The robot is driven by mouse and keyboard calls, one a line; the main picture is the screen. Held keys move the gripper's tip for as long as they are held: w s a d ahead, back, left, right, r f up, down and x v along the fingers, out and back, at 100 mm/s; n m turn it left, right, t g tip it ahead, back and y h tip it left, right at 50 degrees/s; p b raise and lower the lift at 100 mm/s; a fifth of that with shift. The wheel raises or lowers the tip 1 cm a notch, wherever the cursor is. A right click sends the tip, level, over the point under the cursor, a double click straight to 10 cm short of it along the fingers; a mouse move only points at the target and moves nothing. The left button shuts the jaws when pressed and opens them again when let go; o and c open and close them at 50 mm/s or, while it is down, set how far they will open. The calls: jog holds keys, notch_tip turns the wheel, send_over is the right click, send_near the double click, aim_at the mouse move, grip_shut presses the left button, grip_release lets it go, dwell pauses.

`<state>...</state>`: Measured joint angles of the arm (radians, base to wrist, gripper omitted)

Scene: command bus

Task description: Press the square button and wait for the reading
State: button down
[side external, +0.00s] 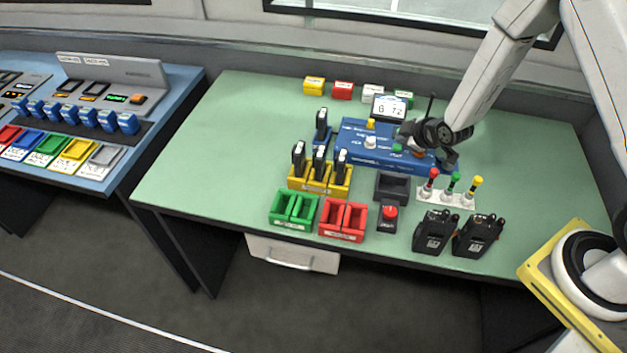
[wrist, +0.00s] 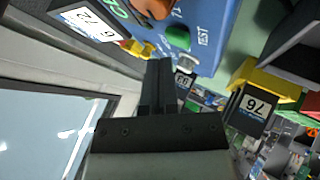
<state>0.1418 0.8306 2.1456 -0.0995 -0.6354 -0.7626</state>
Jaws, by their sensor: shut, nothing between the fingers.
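A blue device (side external: 352,128) stands on the green desk, and its side fills the top of the wrist view (wrist: 205,20). A small green button (wrist: 178,38) sits on it beside the word TEST. The same face carries a white knob (side external: 370,142) and a yellow part (side external: 370,123). A display (side external: 389,107) behind the device reads "6 72"; it also shows tilted in the wrist view (wrist: 88,22). My gripper (wrist: 159,64) is shut and empty, close to the device near the green button. I cannot tell if it touches.
Yellow holders (side external: 318,182) with black handsets, green trays (side external: 292,209), red trays (side external: 342,222) and a red push button (side external: 389,214) stand in front. Three coloured levers (side external: 450,190) and two black radios (side external: 434,232) are at right. The desk's left side is clear.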

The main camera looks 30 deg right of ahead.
aim_at(400, 148)
jog(key=shift+f, duration=0.75)
dwell(1.3)
jog(key=shift+r, duration=0.15)
dwell(0.3)
jog(key=shift+r, duration=0.65)
jog(key=shift+r, duration=0.1)
jog(key=shift+r, duration=2.4)
